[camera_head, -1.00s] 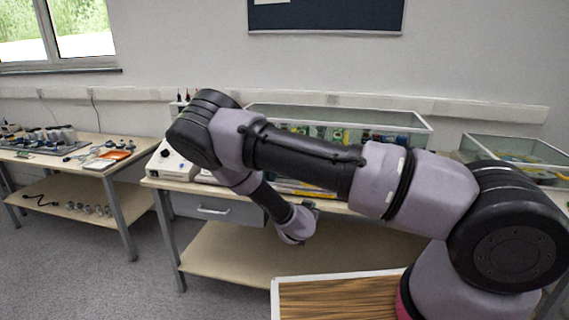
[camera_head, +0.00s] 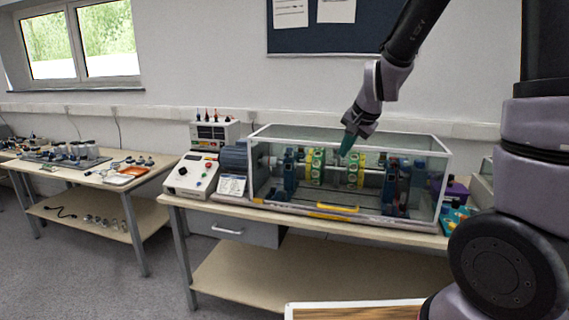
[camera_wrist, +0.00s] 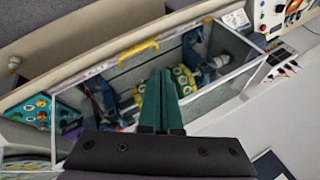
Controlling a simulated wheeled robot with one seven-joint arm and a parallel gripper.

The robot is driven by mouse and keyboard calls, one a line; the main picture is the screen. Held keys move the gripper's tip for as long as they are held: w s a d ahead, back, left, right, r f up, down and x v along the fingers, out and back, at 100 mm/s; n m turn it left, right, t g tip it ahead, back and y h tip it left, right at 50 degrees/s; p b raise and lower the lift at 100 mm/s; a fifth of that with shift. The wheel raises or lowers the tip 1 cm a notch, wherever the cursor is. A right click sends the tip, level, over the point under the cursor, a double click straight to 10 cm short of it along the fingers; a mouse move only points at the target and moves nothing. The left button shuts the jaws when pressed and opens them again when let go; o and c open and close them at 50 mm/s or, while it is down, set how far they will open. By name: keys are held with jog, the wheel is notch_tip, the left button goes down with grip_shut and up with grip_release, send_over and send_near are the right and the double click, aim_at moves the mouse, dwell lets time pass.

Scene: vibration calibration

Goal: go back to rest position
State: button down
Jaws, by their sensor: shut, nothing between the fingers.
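My gripper (camera_head: 347,145) is in the head view above the glass-walled test rig (camera_head: 262,186), in front of its upper part in the picture. Its green fingers are together and hold nothing. In the wrist view the shut fingers (camera_wrist: 161,84) point toward the rig, with its yellow handle (camera_wrist: 138,51) beyond them. Inside the rig are blue supports and yellow-green discs on a shaft. I cannot tell the exact gap between the fingertips and the rig.
A white control box (camera_head: 192,176) and a meter unit (camera_head: 214,134) stand left of the rig on the bench. A purple and teal item group (camera_head: 452,216) is at its right. A side table (camera_head: 95,172) with an orange tray (camera_head: 131,171) stands at the left.

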jog(key=s+d+r+n, duration=0.1)
jog(key=s+d+r, duration=0.1)
jog(key=s+r, duration=0.3)
jog(key=s+d+r+n, duration=0.1)
jog(key=s+d+r, duration=0.2)
jog(key=s, duration=0.6)
jog(key=s+d+r+n+t, duration=0.1)
jog(key=s+d+r, duration=0.2)
jog(key=s+r, duration=0.4)
jog(key=shift+s, duration=0.2)
